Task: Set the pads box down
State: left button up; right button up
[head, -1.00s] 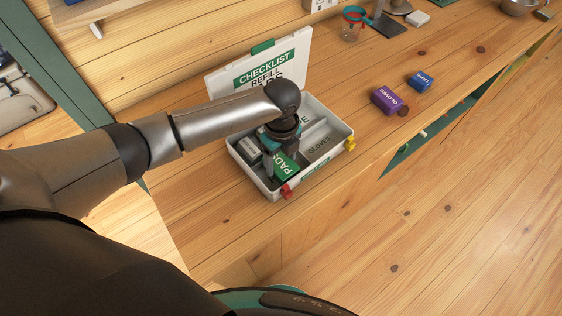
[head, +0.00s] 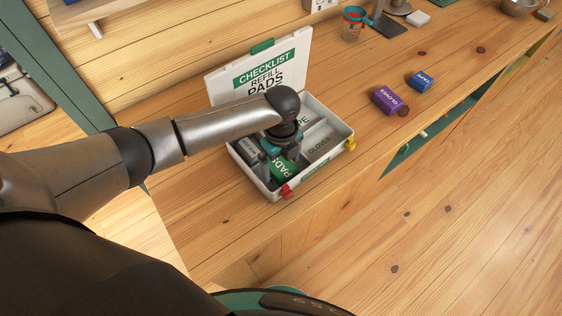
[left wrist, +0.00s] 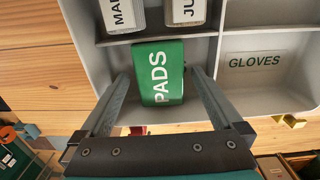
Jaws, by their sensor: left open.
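The green pads box (head: 284,168) lies in a front compartment of the white open case (head: 340,139). In the left wrist view the pads box (left wrist: 160,72) shows its white PADS lettering and sits between my fingers, with a gap on each side. My left gripper (head: 281,163) is open and reaches down into the case around the box. Its fingers (left wrist: 160,78) are spread in the left wrist view. The box's underside is hidden. My right gripper is not in view.
The compartment labelled GLOVES (left wrist: 254,62) is empty. White labelled items (left wrist: 122,14) stand in the adjoining row. The checklist lid (head: 265,70) is up behind. A purple gloves box (head: 389,100) and blue tape box (head: 420,81) lie on the bench to the right.

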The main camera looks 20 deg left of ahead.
aim_at(281, 166)
pick_arm(q)
notch_tip(281, 166, up, 12)
jog(key=p, duration=0.1)
jog(key=shift+r, duration=0.15)
